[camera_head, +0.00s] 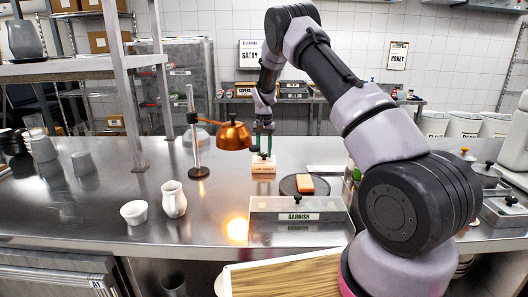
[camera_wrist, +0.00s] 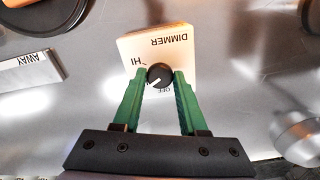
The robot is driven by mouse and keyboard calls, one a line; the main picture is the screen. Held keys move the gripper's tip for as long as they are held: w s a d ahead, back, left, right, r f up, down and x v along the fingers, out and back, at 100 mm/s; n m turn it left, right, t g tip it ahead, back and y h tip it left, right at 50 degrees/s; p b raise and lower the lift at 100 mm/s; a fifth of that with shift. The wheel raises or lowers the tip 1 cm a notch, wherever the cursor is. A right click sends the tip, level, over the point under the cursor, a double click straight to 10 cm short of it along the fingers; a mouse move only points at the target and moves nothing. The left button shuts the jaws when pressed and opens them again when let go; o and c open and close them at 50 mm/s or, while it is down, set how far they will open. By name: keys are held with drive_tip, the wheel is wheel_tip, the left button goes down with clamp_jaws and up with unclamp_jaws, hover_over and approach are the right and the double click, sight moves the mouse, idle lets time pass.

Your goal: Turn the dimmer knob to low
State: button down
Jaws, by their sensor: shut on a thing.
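The dimmer is a pale box (camera_wrist: 185,42) lettered DIMMER, upside down in the wrist view. Its round black knob (camera_wrist: 160,75) has a white pointer line toward the picture's lower left, between the HI and OFF marks; a LOW mark is not readable. My gripper (camera_wrist: 159,78) has its green fingers shut on the knob's two sides. In the head view the dimmer box (camera_head: 264,168) stands on the steel counter beyond the garnish box, with my gripper (camera_head: 263,148) reaching down to it from above.
A copper heat lamp (camera_head: 235,136) on a stand is close left of the dimmer. A garnish box (camera_head: 297,217) and a dark round plate (camera_head: 290,186) with an orange-brown block lie nearer. A white jug (camera_head: 174,199) and bowl (camera_head: 134,212) stand left. A bright spot lights the counter.

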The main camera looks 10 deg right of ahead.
sight(264, 154)
drive_tip(key=shift+c, duration=2.2)
unclamp_jaws()
wheel_tip(264, 154, up, 11)
